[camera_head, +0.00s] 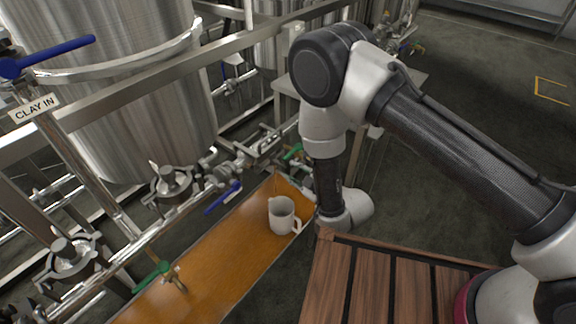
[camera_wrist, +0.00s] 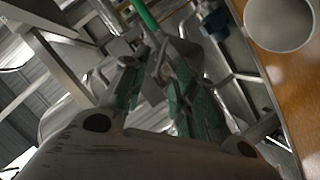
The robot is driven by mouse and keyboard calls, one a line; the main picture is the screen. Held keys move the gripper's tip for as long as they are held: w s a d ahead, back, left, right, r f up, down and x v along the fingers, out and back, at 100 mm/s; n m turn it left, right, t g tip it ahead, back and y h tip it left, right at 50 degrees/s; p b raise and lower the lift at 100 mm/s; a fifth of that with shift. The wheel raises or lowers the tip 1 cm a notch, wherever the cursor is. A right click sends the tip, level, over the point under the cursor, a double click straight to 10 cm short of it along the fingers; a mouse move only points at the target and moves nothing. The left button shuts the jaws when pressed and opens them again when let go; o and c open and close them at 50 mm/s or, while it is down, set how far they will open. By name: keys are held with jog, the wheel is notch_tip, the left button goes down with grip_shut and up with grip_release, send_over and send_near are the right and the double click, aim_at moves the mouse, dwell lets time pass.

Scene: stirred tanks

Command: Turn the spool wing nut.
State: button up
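My gripper (camera_wrist: 157,85) points in among the steel pipe fittings in the wrist view. Its two fingers with green pads stand apart, partly closed. A small grey metal piece (camera_wrist: 152,91) shows between them; it may be a wing of the spool wing nut, but I cannot tell for sure. Whether the pads touch it is unclear. A green valve handle (camera_wrist: 146,15) lies just beyond the fingertips. The green handle (camera_head: 292,152) shows there left of my arm.
An orange-brown tray (camera_head: 222,262) with a white mug (camera_head: 282,215) lies left of my wrist; the mug also shows in the wrist view (camera_wrist: 281,22). Blue handles (camera_head: 222,198), clamps (camera_head: 170,182) and steel tanks (camera_head: 130,75) crowd the left. Open floor (camera_head: 490,100) lies right.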

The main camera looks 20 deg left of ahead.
aim_at(283, 166)
jog(key=x, duration=0.7)
jog(key=shift+w+a+f, duration=0.1)
jog(key=shift+a, duration=0.1)
grip_shut()
